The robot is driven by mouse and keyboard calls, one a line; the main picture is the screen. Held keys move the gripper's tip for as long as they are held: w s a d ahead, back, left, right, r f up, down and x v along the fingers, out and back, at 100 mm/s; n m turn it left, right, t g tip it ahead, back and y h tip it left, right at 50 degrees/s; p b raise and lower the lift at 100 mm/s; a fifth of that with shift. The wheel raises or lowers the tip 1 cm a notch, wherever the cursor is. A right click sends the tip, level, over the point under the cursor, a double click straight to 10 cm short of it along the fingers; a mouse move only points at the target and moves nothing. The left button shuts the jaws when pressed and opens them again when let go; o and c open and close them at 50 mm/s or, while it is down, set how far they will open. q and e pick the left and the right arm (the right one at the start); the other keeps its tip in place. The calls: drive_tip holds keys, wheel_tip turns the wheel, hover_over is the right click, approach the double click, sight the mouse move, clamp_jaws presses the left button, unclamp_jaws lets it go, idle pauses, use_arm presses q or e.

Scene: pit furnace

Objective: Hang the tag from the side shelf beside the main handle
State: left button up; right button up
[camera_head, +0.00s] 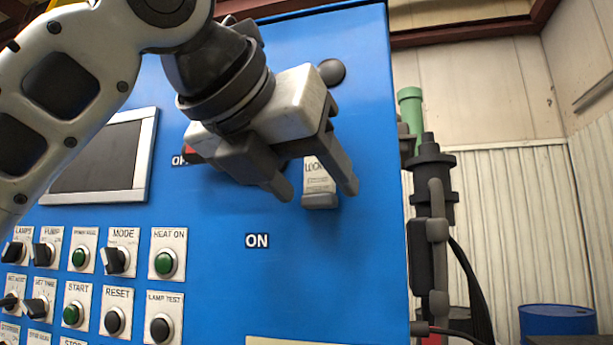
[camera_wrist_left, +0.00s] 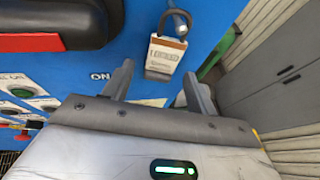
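The tag (camera_head: 318,182) is a pale label with dark lettering and a grey lower end, in front of the blue panel. In the left wrist view the tag (camera_wrist_left: 164,57) hangs below a small peg with a loop (camera_wrist_left: 176,22). My left gripper (camera_head: 318,190) is open, its two fingers apart on either side of the tag in the head view. In the left wrist view the tag shows just beyond the gap between the fingertips (camera_wrist_left: 158,72); I see no grip on it. The main handle (camera_wrist_left: 60,30), dark with a red part, is left of the tag and mostly hidden in the head view.
The blue cabinet (camera_head: 235,290) carries buttons, knobs and a screen (camera_head: 98,155) at left. A round black knob (camera_head: 331,72) sits above the gripper. Dark pipework (camera_head: 432,190) stands right of the cabinet edge, with a blue drum (camera_head: 556,320) farther back.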

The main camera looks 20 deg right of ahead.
use_arm(q)
drive_tip(key=shift+s+a+r, duration=0.2)
drive_tip(key=shift+s+a, duration=0.1)
drive_tip(key=shift+a, duration=0.05)
drive_tip(key=b+v, duration=0.1)
drive_tip(key=v, duration=1.4)
drive_tip(key=shift+b, duration=0.35)
use_arm(e)
drive_tip(key=shift+w+a+f, duration=0.1)
drive_tip(key=shift+a+f, duration=0.1)
drive_tip(key=shift+f, duration=0.1)
use_arm(q)
drive_tip(key=shift+d+f, duration=0.1)
use_arm(e)
drive_tip(key=shift+f, duration=0.1)
